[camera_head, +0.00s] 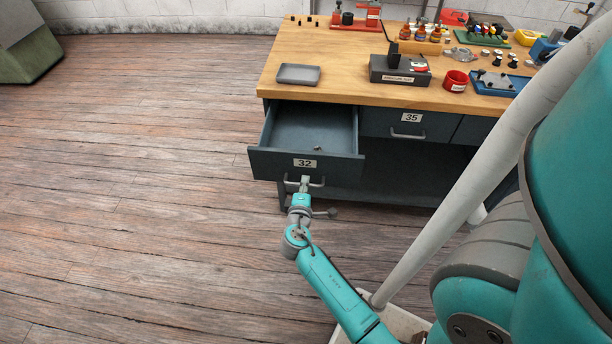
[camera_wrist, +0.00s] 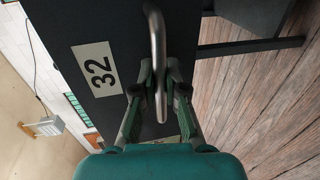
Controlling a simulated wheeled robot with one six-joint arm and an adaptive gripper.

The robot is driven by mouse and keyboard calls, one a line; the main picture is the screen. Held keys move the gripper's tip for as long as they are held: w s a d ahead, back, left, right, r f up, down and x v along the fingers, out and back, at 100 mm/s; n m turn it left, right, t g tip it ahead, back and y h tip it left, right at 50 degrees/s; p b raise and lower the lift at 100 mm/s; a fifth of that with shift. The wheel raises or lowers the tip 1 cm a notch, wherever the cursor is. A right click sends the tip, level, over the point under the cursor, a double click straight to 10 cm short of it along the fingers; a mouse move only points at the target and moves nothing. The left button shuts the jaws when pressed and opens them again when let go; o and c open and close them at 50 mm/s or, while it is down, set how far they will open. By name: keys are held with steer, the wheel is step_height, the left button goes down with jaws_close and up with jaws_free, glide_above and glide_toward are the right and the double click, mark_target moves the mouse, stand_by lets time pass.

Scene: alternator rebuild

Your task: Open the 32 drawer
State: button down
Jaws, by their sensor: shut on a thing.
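The 32 drawer (camera_head: 264,164) is the left drawer of the workbench, dark blue-grey with a white label reading 32 (camera_head: 305,163). It stands pulled well out, and its open inside shows from above with a small grey item (camera_head: 317,148) in it. My gripper (camera_head: 304,185) is at the drawer's front, shut on the metal bar handle (camera_head: 319,184). In the wrist view the handle (camera_wrist: 156,40) runs between the two fingers of my gripper (camera_wrist: 160,92), beside the 32 label (camera_wrist: 97,69).
The wooden workbench top (camera_head: 340,60) carries a grey tray (camera_head: 298,74), a dark fixture block (camera_head: 400,70), a red cup (camera_head: 456,80) and several tools and parts. The 35 drawer (camera_head: 385,122) to the right is shut. The wooden floor (camera_head: 130,190) to the left is clear.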

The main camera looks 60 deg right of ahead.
steer(key=shift+s+a, duration=0.1)
steer(key=shift+a, duration=0.15)
steer(key=c, duration=1.2)
jaws_free()
steer(key=v, duration=1.2)
steer(key=shift+f, duration=0.1)
